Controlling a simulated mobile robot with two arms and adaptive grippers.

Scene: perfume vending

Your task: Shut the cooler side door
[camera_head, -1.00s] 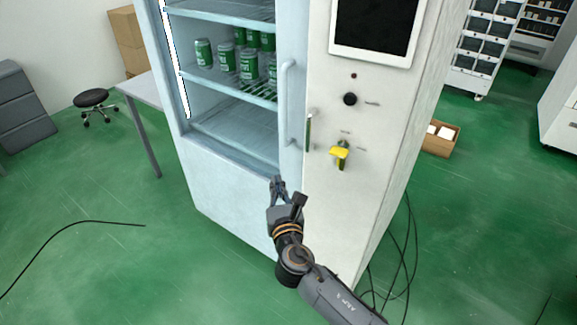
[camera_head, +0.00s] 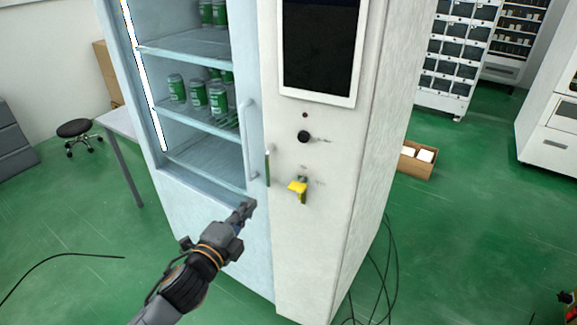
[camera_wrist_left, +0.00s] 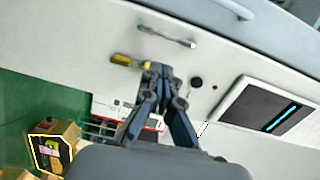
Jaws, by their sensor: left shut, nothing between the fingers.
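The cooler (camera_head: 215,225) stands ahead of me with its glass front facing me and a pale vertical handle (camera_head: 248,145) at that front's right edge. The white side panel (camera_head: 285,235) beside it has a yellow latch handle (camera_head: 298,187) and a slim upright metal handle (camera_head: 268,168). Both panel handles show in the left wrist view too, the yellow one (camera_wrist_left: 128,61) left of the fingers. No clear gap shows between panel and glass front. My left gripper (camera_head: 246,207) is shut and empty, before the cooler's lower right front; I cannot tell if it touches. My right gripper is not in view.
The panel carries a dark screen (camera_head: 319,45) and a black knob (camera_head: 304,137). Green cans (camera_head: 217,97) stand on the cooler shelves. A cardboard box (camera_head: 412,160) sits on the floor at right. Black cables lie on the floor. Open green floor lies left and right.

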